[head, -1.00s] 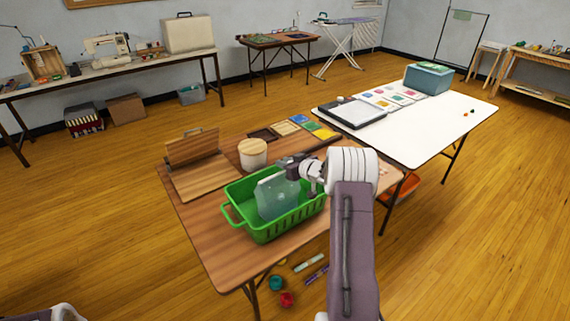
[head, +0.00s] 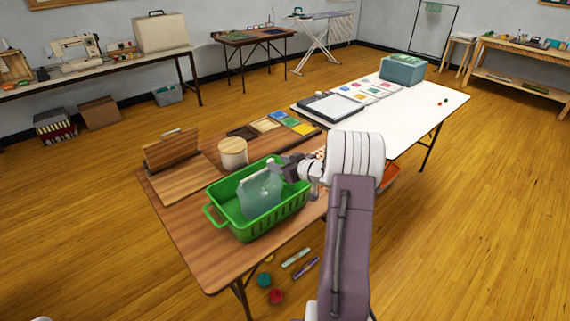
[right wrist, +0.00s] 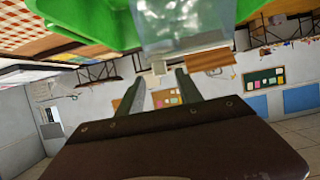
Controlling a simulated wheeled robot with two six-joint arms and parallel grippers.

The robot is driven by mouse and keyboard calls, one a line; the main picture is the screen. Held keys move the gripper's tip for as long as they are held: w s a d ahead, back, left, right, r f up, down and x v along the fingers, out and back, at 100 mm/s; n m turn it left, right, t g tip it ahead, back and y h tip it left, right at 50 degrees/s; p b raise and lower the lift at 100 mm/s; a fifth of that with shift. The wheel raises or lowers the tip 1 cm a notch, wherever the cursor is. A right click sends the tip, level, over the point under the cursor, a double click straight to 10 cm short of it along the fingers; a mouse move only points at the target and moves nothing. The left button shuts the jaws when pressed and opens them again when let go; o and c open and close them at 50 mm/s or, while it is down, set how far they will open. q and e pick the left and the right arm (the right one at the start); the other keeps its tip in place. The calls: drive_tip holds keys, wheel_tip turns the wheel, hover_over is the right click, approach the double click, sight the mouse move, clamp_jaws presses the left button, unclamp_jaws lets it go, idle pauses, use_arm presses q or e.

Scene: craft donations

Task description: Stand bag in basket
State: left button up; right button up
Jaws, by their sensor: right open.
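A translucent pale blue-green bag (head: 261,194) stands in the green basket (head: 245,234), leaning slightly, with its lower part hidden by the basket's near wall. The basket is on the wooden table. My right gripper (head: 276,168) is at the bag's upper right edge, over the basket's far right side. In the right wrist view the right gripper's fingers (right wrist: 160,72) are apart with nothing between them, and the clear bag (right wrist: 185,22) and green basket (right wrist: 90,22) are beyond them.
A lidded round tin (head: 233,153) and a wooden stand (head: 172,152) are behind the basket. Colored cards (head: 291,121) lie at the table's back. A white table (head: 410,115) adjoins at the right. Spools and markers (head: 296,257) lie on the floor in front.

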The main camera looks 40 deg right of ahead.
drive_tip(key=v, duration=0.3)
drive_tip(key=shift+s, duration=0.15)
drive_tip(key=s+a+f+g+h, duration=0.1)
drive_tip(key=a, duration=0.2)
drive_tip(key=s+a+f+m+g+h, duration=0.1)
drive_tip(key=a+f+g, duration=0.1)
drive_tip(key=a, duration=0.2)
drive_tip(key=s+a+f+g, duration=0.1)
drive_tip(key=a+g, duration=0.1)
drive_tip(key=a, duration=0.1)
drive_tip(key=shift+s+a+f+h, duration=0.25)
drive_tip(key=shift+s+f+h, duration=0.05)
drive_tip(key=shift+s+h, duration=0.1)
drive_tip(key=s+a+f+g+y, duration=0.1)
drive_tip(key=s+a+f+g, duration=0.1)
drive_tip(key=s+a, duration=0.5)
drive_tip(key=s+a+f+g+y, duration=0.1)
drive_tip(key=s+a+g, duration=0.4)
drive_tip(key=s, duration=0.6)
drive_tip(key=shift+s+a+f, duration=0.4)
drive_tip(key=shift+a+f, duration=0.35)
drive_tip(key=shift+a, duration=0.4)
